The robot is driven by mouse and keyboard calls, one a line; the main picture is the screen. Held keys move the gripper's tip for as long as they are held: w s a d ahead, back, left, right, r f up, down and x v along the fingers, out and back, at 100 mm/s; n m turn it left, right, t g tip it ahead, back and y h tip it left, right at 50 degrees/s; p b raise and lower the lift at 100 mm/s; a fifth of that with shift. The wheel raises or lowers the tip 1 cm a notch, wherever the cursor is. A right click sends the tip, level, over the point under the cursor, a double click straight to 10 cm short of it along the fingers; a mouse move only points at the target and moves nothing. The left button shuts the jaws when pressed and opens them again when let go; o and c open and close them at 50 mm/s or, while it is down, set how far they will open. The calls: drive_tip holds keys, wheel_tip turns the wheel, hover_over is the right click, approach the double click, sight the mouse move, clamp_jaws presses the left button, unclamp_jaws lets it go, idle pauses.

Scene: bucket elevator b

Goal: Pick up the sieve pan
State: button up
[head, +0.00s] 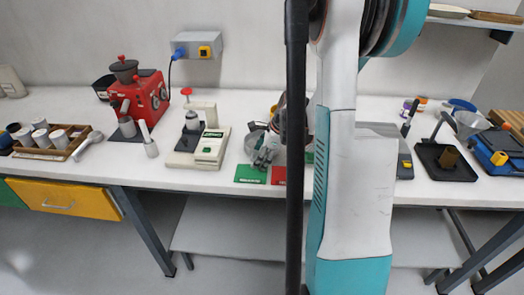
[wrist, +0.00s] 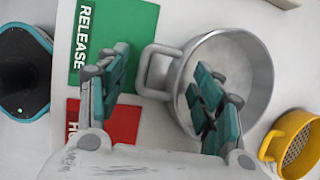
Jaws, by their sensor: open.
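The round grey metal pan (wrist: 252,62), which I take as the sieve pan, has a loop handle (wrist: 150,72) on its left side in the wrist view. My gripper (wrist: 160,64) is open above it. One finger overlaps the inside of the pan and the other lies left of the handle, so the handle and near wall show between them. I cannot tell the finger height or any contact. In the head view my gripper (head: 264,158) is over the bench, and the pan is partly hidden by my arm.
A green RELEASE card (wrist: 120,30) and a red card (wrist: 118,122) lie left of the pan. A yellow cup with a mesh bottom (wrist: 272,140) stands close on its right.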

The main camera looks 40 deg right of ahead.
drive_tip(key=c, duration=1.3)
drive_tip(key=shift+r, duration=0.1)
